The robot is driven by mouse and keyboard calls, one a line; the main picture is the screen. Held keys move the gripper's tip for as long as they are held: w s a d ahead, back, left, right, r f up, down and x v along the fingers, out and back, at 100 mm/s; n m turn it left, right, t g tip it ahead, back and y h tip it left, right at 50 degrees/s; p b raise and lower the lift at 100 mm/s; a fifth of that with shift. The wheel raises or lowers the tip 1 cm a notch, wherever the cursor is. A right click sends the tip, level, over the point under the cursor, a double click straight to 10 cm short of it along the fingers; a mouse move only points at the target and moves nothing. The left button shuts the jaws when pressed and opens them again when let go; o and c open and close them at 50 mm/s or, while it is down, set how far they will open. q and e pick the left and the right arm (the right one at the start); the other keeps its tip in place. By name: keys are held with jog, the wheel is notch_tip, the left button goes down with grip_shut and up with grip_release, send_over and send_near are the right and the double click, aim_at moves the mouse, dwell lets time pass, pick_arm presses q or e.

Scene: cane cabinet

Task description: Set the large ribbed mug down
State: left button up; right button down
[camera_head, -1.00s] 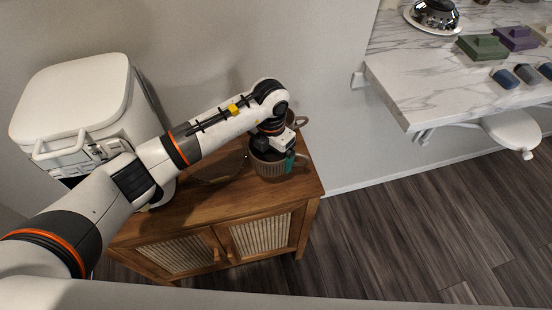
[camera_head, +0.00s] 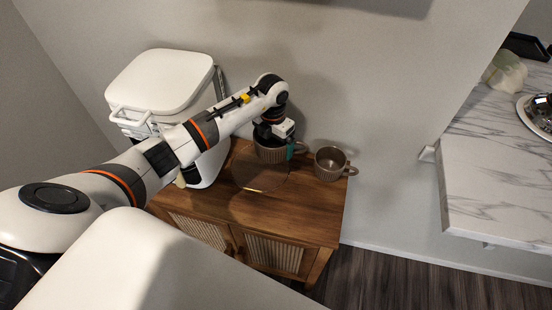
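The large ribbed mug (camera_head: 269,154), brown-grey, is in my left gripper (camera_head: 286,146), at the back of the wooden cabinet top. The gripper is closed at the mug's right side by the rim and handle, with a teal piece showing there. The mug looks upright, over the back edge of a dark round mat (camera_head: 262,184). I cannot tell whether its base touches the mat or hangs just above it. The gripper and wrist hide part of the mug's rim. My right gripper is not in view.
A second brown mug (camera_head: 329,164) stands on the cabinet top (camera_head: 312,215) just to the right. A white lidded bin (camera_head: 160,82) stands at the left. The cabinet top's front right is clear. A marble counter (camera_head: 490,170) is at the far right.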

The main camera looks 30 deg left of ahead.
pick_arm(q)
jog(key=shift+a, duration=0.55)
jog(key=f+b, duration=0.1)
jog(key=f, duration=0.1)
jog(key=f+b, duration=0.3)
jog(key=shift+s+a+f+b, duration=0.15)
jog(key=shift+a+f+b, duration=0.15)
jog(key=shift+a+f, duration=0.1)
jog(key=shift+f, duration=0.35)
notch_tip(320, 180, down, 3)
jog(key=b, duration=0.3)
jog(key=shift+d, duration=0.15)
jog(key=shift+f, duration=0.25)
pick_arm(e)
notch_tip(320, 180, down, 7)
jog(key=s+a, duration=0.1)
pick_arm(q)
jog(key=shift+r, duration=0.15)
jog(key=o, duration=1)
jog(key=shift+f, duration=0.2)
jog(key=shift+o, duration=0.2)
notch_tip(320, 180, up, 12)
jog(key=p, duration=0.9)
jog(key=shift+r, duration=0.2)
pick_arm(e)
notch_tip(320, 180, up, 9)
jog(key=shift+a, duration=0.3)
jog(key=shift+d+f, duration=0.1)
